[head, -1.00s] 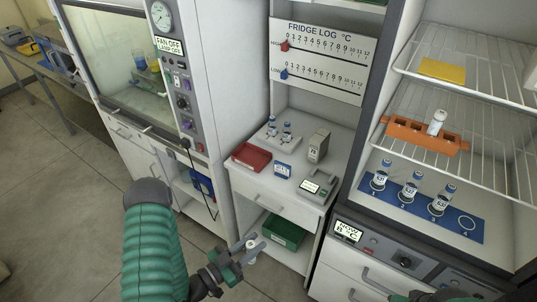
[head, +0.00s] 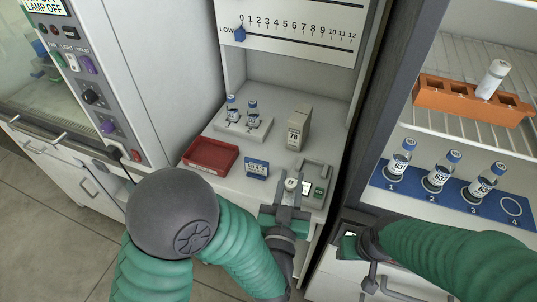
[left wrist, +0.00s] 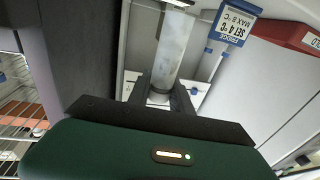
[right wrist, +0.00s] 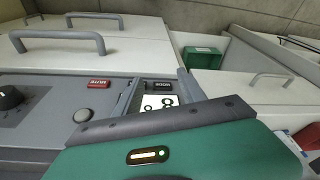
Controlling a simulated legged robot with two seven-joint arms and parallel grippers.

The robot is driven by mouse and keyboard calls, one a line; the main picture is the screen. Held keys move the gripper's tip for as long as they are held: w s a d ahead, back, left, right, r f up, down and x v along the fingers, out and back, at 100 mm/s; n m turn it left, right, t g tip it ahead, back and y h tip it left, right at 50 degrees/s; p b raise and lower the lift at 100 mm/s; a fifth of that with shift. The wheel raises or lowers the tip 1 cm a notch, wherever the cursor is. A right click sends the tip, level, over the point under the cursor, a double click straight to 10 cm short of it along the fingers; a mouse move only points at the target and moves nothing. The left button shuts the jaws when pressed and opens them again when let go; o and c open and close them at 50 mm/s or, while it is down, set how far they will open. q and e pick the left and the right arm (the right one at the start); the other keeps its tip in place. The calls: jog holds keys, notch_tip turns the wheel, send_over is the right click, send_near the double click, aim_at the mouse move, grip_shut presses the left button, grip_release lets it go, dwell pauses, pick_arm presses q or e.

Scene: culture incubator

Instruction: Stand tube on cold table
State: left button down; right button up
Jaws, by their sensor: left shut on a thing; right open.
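My left gripper (head: 287,208) is shut on a pale tube, whose light round top (head: 291,184) shows at the front right of the white counter (head: 230,175). In the left wrist view the frosted tube (left wrist: 172,50) stands out between the two fingers. I cannot tell whether its lower end touches anything. My right gripper (head: 358,246) is open and empty at the fridge's front panel. The right wrist view shows its fingers around a lit display (right wrist: 158,103). A blue mat (head: 385,181) in the fridge carries vials on spots 1 to 3; spot 4 (head: 511,206) is bare.
On the counter are a red tray (head: 209,156), a blue sign (head: 257,168), a grey box (head: 299,128), a display device (head: 317,188) and a white block (head: 243,130) with two vials. An orange rack (head: 450,98) holding a white tube (head: 492,79) sits on the wire shelf.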

pick_arm(q)
jog(key=w+a+f, duration=0.1)
jog(key=w, duration=1.3)
jog(key=a+f, duration=0.1)
jog(key=f, duration=0.1)
jog(key=a+f, duration=0.1)
jog(key=shift+a+f, duration=0.35)
jog(key=shift+f, duration=0.05)
jog(key=shift+w, duration=0.1)
jog(key=shift+d, duration=0.55)
jog(key=c, duration=1.3)
grip_release()
jog(key=shift+d, duration=0.5)
jog(key=shift+o, duration=0.8)
jog(key=shift+a+f, duration=0.1)
jog(key=shift+a, duration=0.65)
jog(key=shift+r, duration=0.25)
jog(key=s, duration=0.4)
jog(key=s+a, duration=0.1)
jog(key=s, duration=0.3)
jog(key=s+f, duration=0.1)
jog(key=s, duration=0.2)
jog(key=shift+s+a+b, duration=0.2)
jog(key=shift+s+b, duration=0.1)
jog(key=shift+s, duration=0.1)
jog(key=shift+s+a, duration=0.1)
pick_arm(e)
jog(key=shift+s+f, duration=0.15)
jog(key=shift+s, duration=0.1)
